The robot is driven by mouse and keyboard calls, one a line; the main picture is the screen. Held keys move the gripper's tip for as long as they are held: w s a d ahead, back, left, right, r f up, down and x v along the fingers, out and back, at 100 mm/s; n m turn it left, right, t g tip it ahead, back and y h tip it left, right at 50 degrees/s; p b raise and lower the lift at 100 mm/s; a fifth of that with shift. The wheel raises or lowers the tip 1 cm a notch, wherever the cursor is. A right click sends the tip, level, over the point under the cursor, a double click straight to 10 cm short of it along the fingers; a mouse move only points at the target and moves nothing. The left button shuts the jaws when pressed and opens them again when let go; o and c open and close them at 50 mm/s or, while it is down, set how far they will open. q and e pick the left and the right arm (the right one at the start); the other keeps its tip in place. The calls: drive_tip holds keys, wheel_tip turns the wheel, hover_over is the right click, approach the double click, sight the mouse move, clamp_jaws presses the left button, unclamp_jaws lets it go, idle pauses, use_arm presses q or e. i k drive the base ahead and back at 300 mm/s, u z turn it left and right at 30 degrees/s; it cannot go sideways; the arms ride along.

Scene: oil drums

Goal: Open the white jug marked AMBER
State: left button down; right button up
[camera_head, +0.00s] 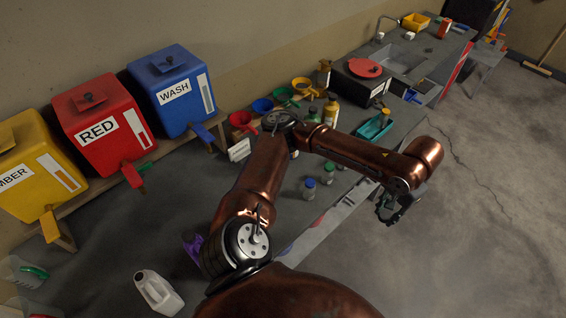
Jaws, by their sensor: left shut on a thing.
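A white jug (158,292) with a handle stands on the dark bench at the lower left. No AMBER marking can be read on it from here, and I cannot tell whether its mouth is capped. My left gripper (388,210) is at the right, past the bench's front edge, pointing down and well away from the jug. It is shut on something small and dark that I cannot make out. My right gripper is not in view.
Yellow (22,175), red (103,128) and blue (177,92) drums with taps line the wall. Several funnels and bottles stand behind my arm. The bench around the jug is mostly clear.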

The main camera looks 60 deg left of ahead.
sight(158, 294)
drive_tip(key=u, duration=0.4)
drive_tip(key=i, duration=0.95)
drive_tip(key=u, duration=1.25)
drive_tip(key=i, duration=0.4)
drive_tip(key=u, duration=0.4)
